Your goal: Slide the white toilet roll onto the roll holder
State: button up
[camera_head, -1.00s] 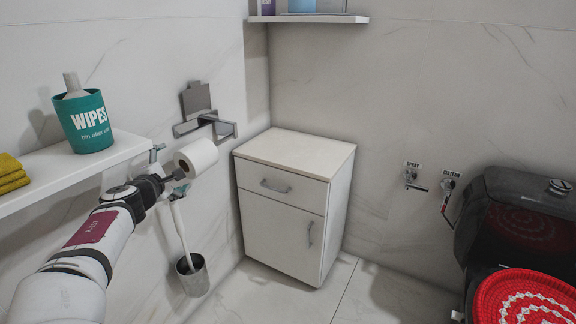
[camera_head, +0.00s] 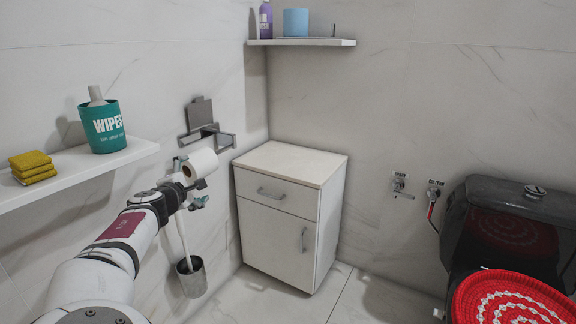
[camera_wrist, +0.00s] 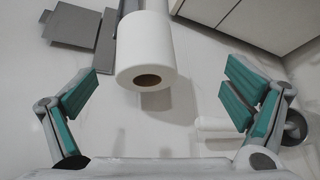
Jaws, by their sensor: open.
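The white toilet roll (camera_head: 203,163) appears just below the grey wall-mounted roll holder (camera_head: 212,132) in the head view. In the wrist view the roll (camera_wrist: 146,48) points its near end, with a brown core hole, toward me. The holder's grey plate and bars (camera_wrist: 77,27) lie up and left of it, one bar meeting the roll's far end. I cannot tell whether the roll is on that bar. My gripper (camera_wrist: 160,98) is open, with its teal-padded fingers wide apart on either side, clear of the roll. In the head view my gripper (camera_head: 188,187) is below the roll.
A white shelf (camera_head: 75,177) at left bears a teal wipes tub (camera_head: 103,128) and yellow cloths (camera_head: 32,166). A toilet brush holder (camera_head: 192,277) stands under my gripper. A white cabinet (camera_head: 285,225) stands close to its right. Open floor lies in front of the cabinet.

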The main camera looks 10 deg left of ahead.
jog(key=w+d+r+m+g+h+p, duration=0.25)
jog(key=d+m+p, duration=0.3)
jog(key=d, duration=1.05)
jog(key=w+d+r+m+g+h+p, duration=0.2)
jog(key=w+d+m+g+h+p, duration=0.3)
jog(key=d, duration=1.1)
jog(key=s+d+r+m+g+y, duration=0.1)
jog(key=s+d+r+m+g, duration=0.15)
jog(key=s+d, duration=0.6)
jog(key=s+d+r+m+g+y, duration=0.1)
jog(key=s+d+r+m, duration=0.25)
jog(key=s+d, duration=0.45)
jog(key=s+d+r+m+g+y, duration=0.1)
jog(key=s+d+r, duration=0.15)
jog(key=s, duration=0.55)
jog(key=s+d+r+m+g+y, duration=0.1)
jog(key=s+d+r+m+y, duration=0.15)
jog(key=s, duration=0.55)
jog(key=s+d+r+m+g, duration=0.1)
jog(key=s+r, duration=0.2)
jog(key=s, duration=0.4)
jog(key=s+m, duration=0.2)
jog(key=s, duration=1.9)
notch_tip(320, 180, up, 24)
jog(key=t+p, duration=0.2)
jog(key=p, duration=2.2)
jog(key=shift+s+a+r+t+y, duration=0.2)
jog(key=shift+s+t+y, duration=0.1)
jog(key=shift+t, duration=0.1)
